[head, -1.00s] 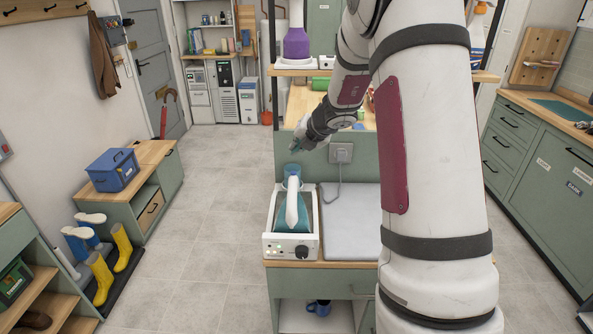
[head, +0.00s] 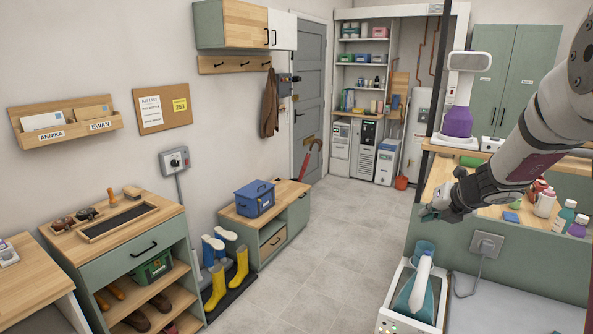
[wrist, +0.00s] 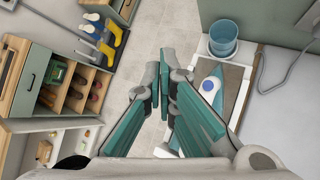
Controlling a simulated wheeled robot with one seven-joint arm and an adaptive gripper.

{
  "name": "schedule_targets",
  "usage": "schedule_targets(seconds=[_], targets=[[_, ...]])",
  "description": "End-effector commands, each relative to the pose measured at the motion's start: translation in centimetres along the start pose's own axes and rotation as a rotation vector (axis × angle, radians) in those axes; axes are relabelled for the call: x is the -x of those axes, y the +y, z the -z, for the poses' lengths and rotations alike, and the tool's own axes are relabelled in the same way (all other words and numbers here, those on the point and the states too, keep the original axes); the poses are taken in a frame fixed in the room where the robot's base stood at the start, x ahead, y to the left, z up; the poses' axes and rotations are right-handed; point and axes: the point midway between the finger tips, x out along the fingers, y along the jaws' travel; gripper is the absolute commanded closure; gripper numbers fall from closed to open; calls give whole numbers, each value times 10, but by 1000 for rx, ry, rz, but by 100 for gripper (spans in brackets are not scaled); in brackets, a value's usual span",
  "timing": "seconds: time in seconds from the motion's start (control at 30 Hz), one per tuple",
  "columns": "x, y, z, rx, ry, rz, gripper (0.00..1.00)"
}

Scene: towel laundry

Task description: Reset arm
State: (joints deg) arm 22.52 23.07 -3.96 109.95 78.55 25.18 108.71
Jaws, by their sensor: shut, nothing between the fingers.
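My gripper (head: 434,213) is at the right of the head view, raised in the air above and behind a white station holding a teal-and-white iron-like device (head: 416,290). In the wrist view my gripper (wrist: 165,75) points down with its teal fingers shut and nothing between them. The device (wrist: 210,85) and a blue cup (wrist: 223,38) show to the right of the fingers, apart from them.
A grey wall socket (head: 486,245) with a cable is right of the station. A wooden counter (head: 440,175) with several bottles lies behind my arm. A low bench (head: 290,190) carries a blue box (head: 254,198). The floor (head: 330,240) between is clear.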

Motion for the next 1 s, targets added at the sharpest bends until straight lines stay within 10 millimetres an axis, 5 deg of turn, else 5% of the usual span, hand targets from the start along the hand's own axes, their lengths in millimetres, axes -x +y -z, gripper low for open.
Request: schedule_targets(seconds=[0.03,0.2,0.4,0.63,0.87,0.9,1.0], targets=[[17,27,2,158,6,-33,100],[74,99,30,765,40,-133,100],[140,153,84,1475,60,-242,100],[209,170,157,2278,86,-348,100],[262,148,219,3019,158,-440,100],[268,142,226,-3087,-173,447,100],[280,130,240,-2881,-193,418,100]])
